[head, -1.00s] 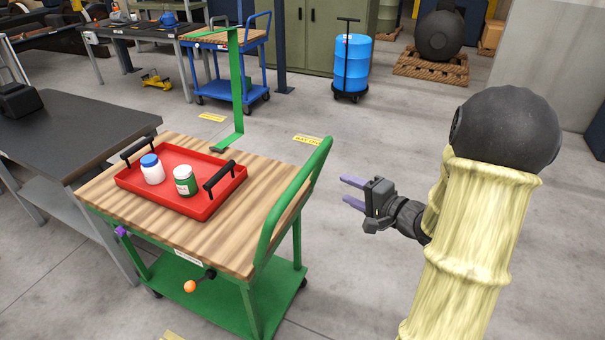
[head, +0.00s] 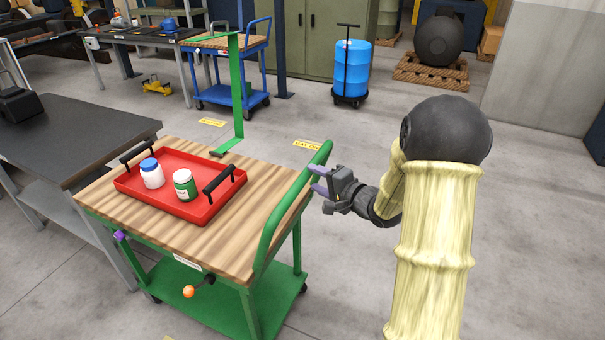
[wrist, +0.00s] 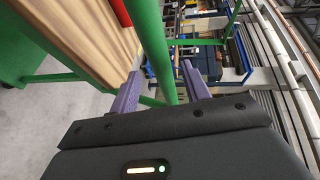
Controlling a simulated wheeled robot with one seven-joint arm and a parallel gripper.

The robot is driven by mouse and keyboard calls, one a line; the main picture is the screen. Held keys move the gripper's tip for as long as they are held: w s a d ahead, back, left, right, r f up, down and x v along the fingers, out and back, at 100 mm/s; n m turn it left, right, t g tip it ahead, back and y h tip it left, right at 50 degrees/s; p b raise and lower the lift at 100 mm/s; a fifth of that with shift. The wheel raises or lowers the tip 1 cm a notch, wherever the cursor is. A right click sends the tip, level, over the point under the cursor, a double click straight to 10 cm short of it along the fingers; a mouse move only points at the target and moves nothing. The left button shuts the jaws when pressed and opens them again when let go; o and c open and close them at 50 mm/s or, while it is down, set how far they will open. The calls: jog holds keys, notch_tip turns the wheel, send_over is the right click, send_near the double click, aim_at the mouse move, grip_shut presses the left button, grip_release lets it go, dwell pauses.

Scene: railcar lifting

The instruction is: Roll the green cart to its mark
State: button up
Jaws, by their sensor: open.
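The green cart (head: 190,240) has a wooden top and a green lower shelf. It stands in the front left of the head view, beside a dark table. Its green push handle (head: 284,210) rises at the cart's right end. My gripper (head: 318,179) is at the handle's right side. In the wrist view my gripper (wrist: 158,85) is open, with one purple finger on each side of the green handle bar (wrist: 151,45). I cannot tell whether either finger touches it. Yellow floor labels (head: 307,145) lie beyond the cart; I cannot tell which is its mark.
A red tray (head: 205,205) with a blue-capped white jar (head: 152,175) and a green jar (head: 184,186) sits on the cart. A dark table (head: 75,135) adjoins at left. A blue cart (head: 225,95) and blue drum (head: 352,70) stand behind. Floor behind the cart is open.

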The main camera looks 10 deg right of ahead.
jog(key=x, duration=0.6)
jog(key=shift+w, duration=0.15)
jog(key=shift+a+f, duration=0.1)
grip_shut()
